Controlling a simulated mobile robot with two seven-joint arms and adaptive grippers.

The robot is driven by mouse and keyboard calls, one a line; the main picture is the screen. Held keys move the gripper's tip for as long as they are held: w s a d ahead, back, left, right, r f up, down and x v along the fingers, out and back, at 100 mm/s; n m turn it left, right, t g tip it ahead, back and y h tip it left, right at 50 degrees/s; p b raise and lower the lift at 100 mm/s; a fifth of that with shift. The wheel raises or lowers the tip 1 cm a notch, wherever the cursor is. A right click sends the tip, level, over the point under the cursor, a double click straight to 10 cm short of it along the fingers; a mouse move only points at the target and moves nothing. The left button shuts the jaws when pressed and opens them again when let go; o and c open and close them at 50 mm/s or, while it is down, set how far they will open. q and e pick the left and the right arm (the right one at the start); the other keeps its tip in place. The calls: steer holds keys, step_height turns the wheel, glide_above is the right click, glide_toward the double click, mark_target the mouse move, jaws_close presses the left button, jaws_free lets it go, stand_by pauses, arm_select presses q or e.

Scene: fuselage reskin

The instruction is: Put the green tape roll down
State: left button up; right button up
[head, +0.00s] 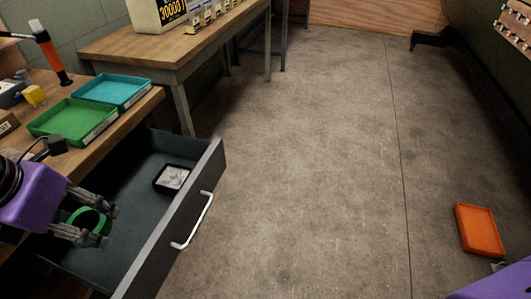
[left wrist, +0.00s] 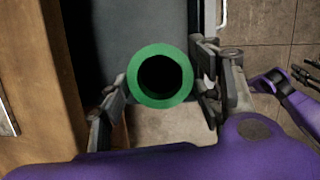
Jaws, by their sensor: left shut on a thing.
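The green tape roll (head: 88,219) is a thick ring held between the fingers of my left gripper (head: 100,222). The roll is over the near part of the open drawer (head: 105,250), and the head view does not clearly show whether it touches the drawer floor. In the left wrist view the roll (left wrist: 160,76) sits between both fingers (left wrist: 162,85), its hole facing the camera. My right gripper (left wrist: 306,76) shows only partly at the right edge of the left wrist view, empty-looking, its finger gap unclear.
A small black tray with grey contents (head: 172,178) lies farther back in the drawer. Green (head: 72,122) and teal (head: 112,90) trays stand on the wooden bench above. The drawer front has a pale handle (head: 193,220). An orange tray (head: 480,230) is at right; the floor between is clear.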

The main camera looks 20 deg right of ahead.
mark_target(84, 210)
arm_select(q)
steer(key=w+n+y+b, duration=0.1)
steer(key=n, duration=0.2)
steer(key=w+f+n+b, duration=0.1)
steer(key=n+b, duration=0.1)
steer(key=n, duration=0.1)
steer(key=w+n+y+b, duration=0.1)
steer(key=n+b, duration=0.1)
steer(key=n, duration=0.1)
steer(key=shift+w+a+f+y, duration=0.1)
steer(key=shift+a+f+y, duration=0.15)
steer(key=shift+y, duration=0.05)
steer(key=w+f+n+b, duration=0.1)
steer(key=w+f+b, duration=0.1)
steer(key=w+f, duration=0.2)
steer(key=w+f+n+b, duration=0.2)
steer(key=w+f, duration=0.2)
steer(key=w, duration=0.2)
steer(key=w+f+n+y+b, duration=0.1)
steer(key=w+f+b, duration=0.1)
steer(key=w+f, duration=0.2)
steer(key=shift+w+d+f+n+b, duration=0.25)
steer(key=shift+w+d+n+b, duration=0.15)
steer(key=shift+w, duration=0.1)
steer(key=shift+f, duration=0.3)
steer(key=shift+r, duration=0.1)
